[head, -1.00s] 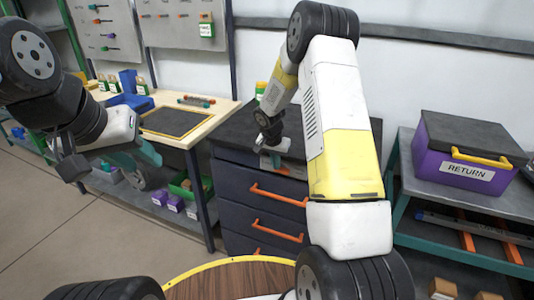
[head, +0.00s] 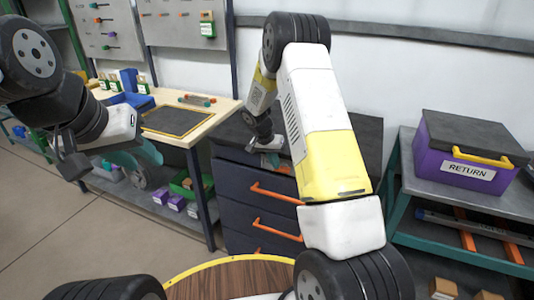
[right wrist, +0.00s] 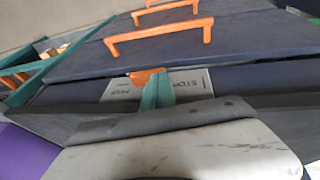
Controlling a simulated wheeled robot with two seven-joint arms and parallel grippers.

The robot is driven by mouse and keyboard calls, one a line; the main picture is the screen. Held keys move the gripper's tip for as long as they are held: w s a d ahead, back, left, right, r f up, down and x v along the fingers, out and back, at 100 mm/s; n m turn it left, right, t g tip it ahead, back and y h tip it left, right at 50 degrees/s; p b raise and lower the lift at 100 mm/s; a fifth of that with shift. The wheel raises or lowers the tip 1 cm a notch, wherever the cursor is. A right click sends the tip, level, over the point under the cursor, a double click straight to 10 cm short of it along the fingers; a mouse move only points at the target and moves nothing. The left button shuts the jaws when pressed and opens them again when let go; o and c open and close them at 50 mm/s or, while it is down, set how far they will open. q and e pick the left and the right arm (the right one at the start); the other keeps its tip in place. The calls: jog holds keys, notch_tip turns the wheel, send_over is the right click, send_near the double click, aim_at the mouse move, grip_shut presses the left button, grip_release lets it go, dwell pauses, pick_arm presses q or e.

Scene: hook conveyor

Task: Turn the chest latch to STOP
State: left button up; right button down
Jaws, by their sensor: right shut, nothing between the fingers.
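The chest (head: 240,205) is a dark navy drawer unit with orange handles, in the middle of the head view. In the right wrist view, the orange latch (right wrist: 148,76) lies over a pale label plate (right wrist: 195,82) on the chest. STOP lettering shows upside down on the plate's right part; the lettering left of the latch is hard to read. My right gripper (head: 268,160) is at the chest's top front edge. Its teal fingers (right wrist: 157,92) are shut and empty, right at the latch; contact is unclear. My left gripper (head: 145,155) hangs left, away from the chest.
A purple RETURN box (head: 465,150) stands on a teal-framed shelf (head: 410,182) at right. A workbench (head: 215,108) with a dark mat (head: 178,121) is at left. A round wooden table (head: 225,282) is in front. Floor is clear at left.

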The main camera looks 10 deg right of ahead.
jog(key=g+h, duration=0.1)
jog(key=a+f+g+h, duration=0.1)
jog(key=h, duration=0.1)
jog(key=w+f+n+g+h, duration=0.1)
jog(key=shift+a+h, duration=0.15)
jog(key=shift+h, duration=0.25)
jog(key=shift+f, duration=0.15)
dwell(0.5)
